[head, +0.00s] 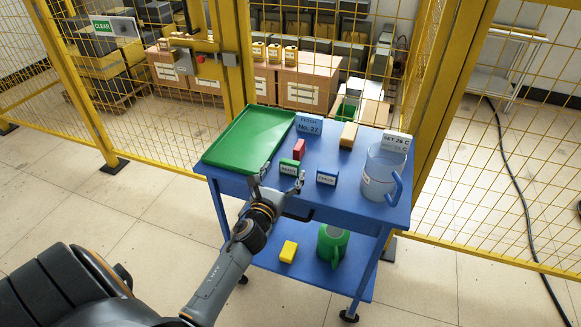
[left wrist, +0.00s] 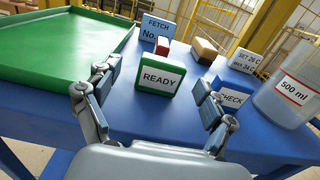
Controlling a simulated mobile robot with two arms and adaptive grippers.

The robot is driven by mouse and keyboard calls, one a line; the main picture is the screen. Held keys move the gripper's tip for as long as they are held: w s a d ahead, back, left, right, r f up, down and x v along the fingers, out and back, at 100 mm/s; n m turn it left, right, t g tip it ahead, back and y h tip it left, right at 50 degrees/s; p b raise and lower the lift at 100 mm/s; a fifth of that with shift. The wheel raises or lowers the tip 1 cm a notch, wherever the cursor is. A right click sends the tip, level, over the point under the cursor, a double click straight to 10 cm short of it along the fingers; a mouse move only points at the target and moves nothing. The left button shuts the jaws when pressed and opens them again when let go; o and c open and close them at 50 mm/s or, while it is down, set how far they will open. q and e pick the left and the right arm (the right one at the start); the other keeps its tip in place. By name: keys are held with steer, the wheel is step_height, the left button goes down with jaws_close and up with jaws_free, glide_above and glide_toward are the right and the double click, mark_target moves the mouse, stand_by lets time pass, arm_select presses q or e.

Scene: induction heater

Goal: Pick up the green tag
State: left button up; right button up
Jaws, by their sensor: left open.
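The green tag (head: 289,167), with a white face, stands upright on the blue cart's top. In the left wrist view the tag (left wrist: 160,79) reads "READY". My left gripper (head: 282,178) is open and empty in front of it. In the left wrist view its fingers (left wrist: 158,90) are spread to the left and right of the tag, with no clear contact. My right gripper is not in view.
A blue tag (left wrist: 233,98) marked "CHECK" stands close by the right finger. A red block (head: 299,148) is behind the green tag. A green tray (head: 245,138) lies left; a jug (head: 380,178) stands right. Yellow mesh fencing is behind the cart (head: 345,209).

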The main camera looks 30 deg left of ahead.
mark_target(289, 165)
arm_select(q)
steer(key=shift+w, duration=0.5)
steer(key=x, duration=0.4)
steer(key=shift+w+d, duration=0.1)
steer(key=shift+w, duration=0.05)
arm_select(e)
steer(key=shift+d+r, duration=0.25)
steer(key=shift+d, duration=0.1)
arm_select(q)
steer(key=shift+c, duration=0.2)
steer(key=c, duration=1.2)
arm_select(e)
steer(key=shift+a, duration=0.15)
arm_select(q)
steer(key=shift+r, duration=0.1)
